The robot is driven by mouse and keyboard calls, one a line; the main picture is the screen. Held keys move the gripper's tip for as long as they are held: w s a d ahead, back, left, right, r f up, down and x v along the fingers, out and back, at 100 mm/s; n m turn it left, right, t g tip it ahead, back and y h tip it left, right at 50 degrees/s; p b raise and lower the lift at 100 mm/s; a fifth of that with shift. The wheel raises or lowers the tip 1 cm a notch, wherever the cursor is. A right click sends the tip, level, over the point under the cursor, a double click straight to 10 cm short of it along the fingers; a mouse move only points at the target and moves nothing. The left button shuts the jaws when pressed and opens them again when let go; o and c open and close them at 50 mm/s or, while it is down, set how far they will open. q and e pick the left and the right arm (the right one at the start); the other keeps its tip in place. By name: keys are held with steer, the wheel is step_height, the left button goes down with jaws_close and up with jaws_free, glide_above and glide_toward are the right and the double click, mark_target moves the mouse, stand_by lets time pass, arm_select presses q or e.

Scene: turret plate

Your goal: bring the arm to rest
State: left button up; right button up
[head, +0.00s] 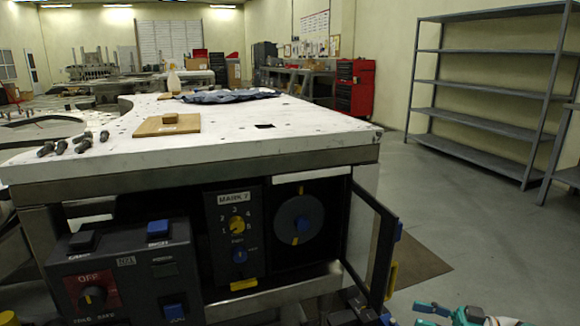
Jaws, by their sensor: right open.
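My right gripper (352,304) shows at the bottom edge, right of centre, partly cut off by the frame. It is open, and I see nothing between its fingers. It is low in front of the open glazed door (371,245) of the panel bay under the white plate (255,125). Teal and grey parts of my right arm show to its right at the bottom edge. I cannot tell whether the gripper touches the door or the frame. My left gripper is not in view.
A dark control box (125,270) with an OFF dial stands at lower left. A MARK panel (235,235) and a round dial (298,220) sit in the bay. A wooden board (167,125) and dark bolts (83,146) lie on the plate. Floor (470,220) at right is clear before grey shelves (490,80).

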steer(key=w+a+m+t, duration=0.3)
steer(key=a, duration=0.4)
steer(key=w+a+m+t, duration=0.2)
steer(key=a+m, duration=0.1)
steer(key=a, duration=0.5)
steer(key=s+a+f+m+t+h, duration=0.2)
steer(key=a+f+m+h, duration=0.65)
steer(key=f, duration=0.35)
steer(key=s+f+m+g+h, duration=0.35)
steer(key=s+f+g, duration=0.25)
steer(key=s+f, duration=0.7)
steer(key=s+d+f+n+g+h, duration=0.15)
steer(key=s+g, duration=0.25)
steer(key=s, duration=0.5)
steer(key=s+f+n+g, duration=0.1)
steer(key=s+f+g, duration=0.2)
steer(key=s, duration=0.6)
step_height(320, 180, up, 32)
steer(key=p, duration=3.2)
steer(key=shift+w+r, duration=0.15)
steer(key=shift+w, duration=0.3)
steer(key=shift+m, duration=0.25)
